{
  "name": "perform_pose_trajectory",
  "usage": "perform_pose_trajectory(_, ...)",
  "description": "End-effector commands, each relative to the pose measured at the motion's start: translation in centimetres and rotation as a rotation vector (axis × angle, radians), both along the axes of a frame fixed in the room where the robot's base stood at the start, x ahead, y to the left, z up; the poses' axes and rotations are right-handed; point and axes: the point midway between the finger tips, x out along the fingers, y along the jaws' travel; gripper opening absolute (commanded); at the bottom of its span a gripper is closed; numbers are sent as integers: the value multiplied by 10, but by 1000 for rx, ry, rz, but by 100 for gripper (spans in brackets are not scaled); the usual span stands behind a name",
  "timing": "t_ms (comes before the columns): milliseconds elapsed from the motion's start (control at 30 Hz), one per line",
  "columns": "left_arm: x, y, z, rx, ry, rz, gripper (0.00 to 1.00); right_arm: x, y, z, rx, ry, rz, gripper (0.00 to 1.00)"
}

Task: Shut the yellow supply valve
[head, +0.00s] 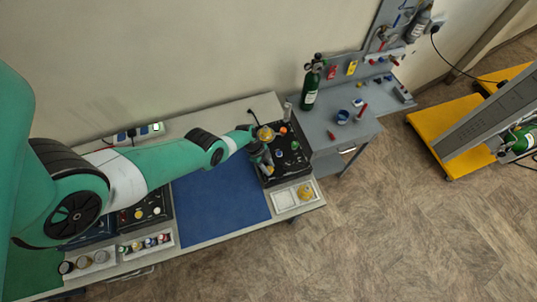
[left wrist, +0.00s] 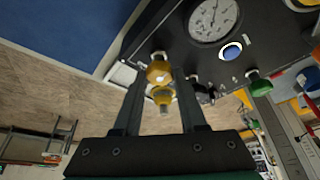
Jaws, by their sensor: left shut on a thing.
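The black trainer panel (head: 287,165) sits at the right end of the bench. In the left wrist view, the yellow supply valve (left wrist: 159,72) stands at the edge of this panel, between my fingertips. My left gripper (left wrist: 161,86) is shut on it, one finger on each side. A second yellow part (left wrist: 162,96) shows just below it, between the fingers. In the head view, my left gripper (head: 266,166) is over the panel's left side, and the arm hides much of the valve. My right gripper is not in view.
A round gauge (left wrist: 213,18), a blue button (left wrist: 232,51) and a green knob (left wrist: 253,76) are close by on the panel. A white tray (head: 283,201) with a yellow item lies in front. The blue mat (head: 220,200) is bare. A green cylinder (head: 310,92) stands behind.

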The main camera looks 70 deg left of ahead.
Motion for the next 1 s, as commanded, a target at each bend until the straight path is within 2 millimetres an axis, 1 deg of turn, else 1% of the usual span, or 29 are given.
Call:
perform_pose_trajectory(200, -1, 1, -1, 5, 0, -35, 0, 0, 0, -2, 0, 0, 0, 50)
perform_pose_trajectory(567, 0, 1, 0, 5, 0, -40, 0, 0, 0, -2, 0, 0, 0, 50)
perform_pose_trajectory(600, 0, 1, 0, 5, 0, -40, 45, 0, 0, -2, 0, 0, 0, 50)
perform_pose_trajectory(667, 0, 1, 0, 5, 0, -40, 55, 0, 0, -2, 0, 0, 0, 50)
perform_pose_trajectory(700, 0, 1, 0, 4, 0, -39, 63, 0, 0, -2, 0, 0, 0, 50)
perform_pose_trajectory(733, 0, 1, 0, 4, 0, -39, 68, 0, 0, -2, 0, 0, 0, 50)
perform_pose_trajectory(767, 0, 1, 0, 4, 0, -39, 71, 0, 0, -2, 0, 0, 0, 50)
perform_pose_trajectory(1000, 0, 0, 1, 3, 0, -38, 71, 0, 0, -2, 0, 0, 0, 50)
